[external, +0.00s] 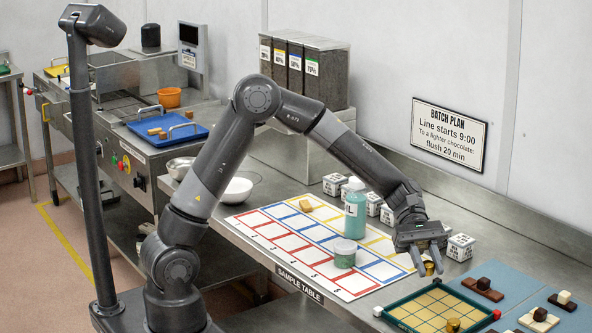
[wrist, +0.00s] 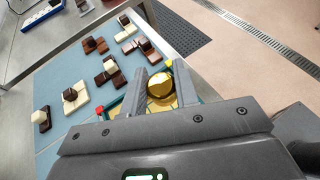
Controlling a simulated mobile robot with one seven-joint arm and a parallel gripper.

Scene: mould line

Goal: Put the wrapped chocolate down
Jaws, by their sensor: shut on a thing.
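The wrapped chocolate (wrist: 159,84) is a shiny gold ball between the fingers of my gripper (wrist: 163,88) in the wrist view. In the external view, my gripper (external: 419,264) points down with the gold chocolate (external: 429,269) at its fingertips, above the bench near the back left edge of the gold gridded tray. This tray (external: 397,311) has a dark green rim. Another gold piece (external: 453,325) sits on the tray at its front. My fingers and palm hide most of the tray in the wrist view.
Small labelled white boxes (external: 460,247) stand behind my gripper. Brown and cream chocolate pieces (wrist: 108,72) lie on blue mats beyond the tray.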

